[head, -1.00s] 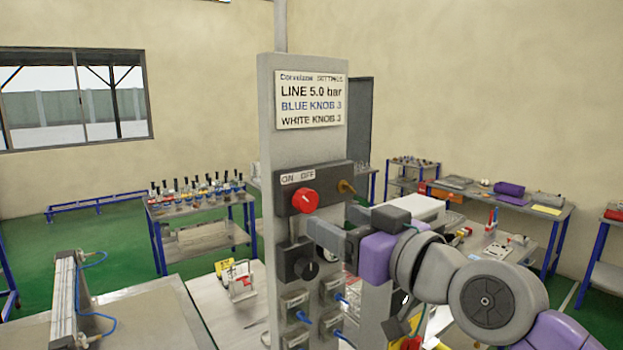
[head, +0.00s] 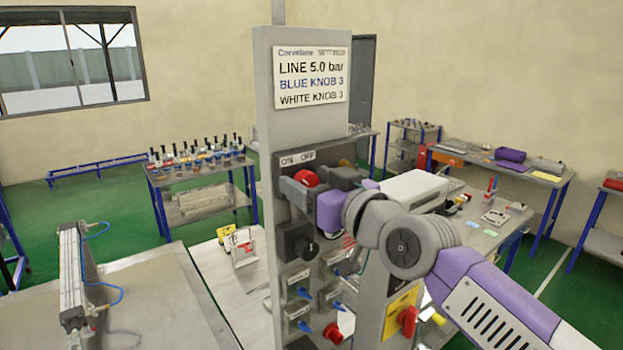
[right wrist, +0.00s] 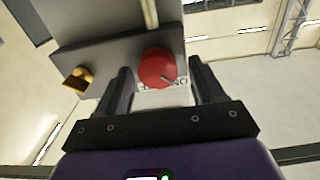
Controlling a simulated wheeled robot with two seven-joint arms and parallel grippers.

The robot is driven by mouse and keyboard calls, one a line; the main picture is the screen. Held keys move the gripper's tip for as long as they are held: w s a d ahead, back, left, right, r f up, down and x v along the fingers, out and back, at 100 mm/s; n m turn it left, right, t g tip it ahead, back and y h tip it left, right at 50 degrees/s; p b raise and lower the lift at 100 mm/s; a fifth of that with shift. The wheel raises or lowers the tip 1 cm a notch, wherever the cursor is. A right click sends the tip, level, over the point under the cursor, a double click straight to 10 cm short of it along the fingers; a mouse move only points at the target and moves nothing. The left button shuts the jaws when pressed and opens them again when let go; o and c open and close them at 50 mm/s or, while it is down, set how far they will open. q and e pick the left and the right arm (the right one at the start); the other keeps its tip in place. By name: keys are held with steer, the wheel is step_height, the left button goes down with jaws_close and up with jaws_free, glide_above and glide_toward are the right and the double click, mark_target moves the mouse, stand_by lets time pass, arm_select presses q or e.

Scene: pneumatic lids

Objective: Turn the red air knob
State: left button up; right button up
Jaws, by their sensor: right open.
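The red air knob (head: 307,179) is on a dark valve block under an ON/OFF label (head: 297,159) on the grey upright panel. My right gripper (head: 318,184) is at the knob, with its grey fingers open on either side of it and partly hiding it in the head view. In the right wrist view the red knob (right wrist: 158,68) shows between the two open fingers (right wrist: 155,85), with no clear contact. My left gripper is not in view.
A black knob (head: 304,246) and several blue-levered valves (head: 302,292) are below on the panel. A brass fitting (right wrist: 78,80) sits beside the red knob. A sign (head: 311,80) is above. A red knob on a yellow plate (head: 407,321) is lower right.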

steer(key=shift+w, duration=0.1)
steer(key=shift+f, duration=0.1)
steer(key=shift+c, duration=1.3)
steer(key=c, duration=0.8)
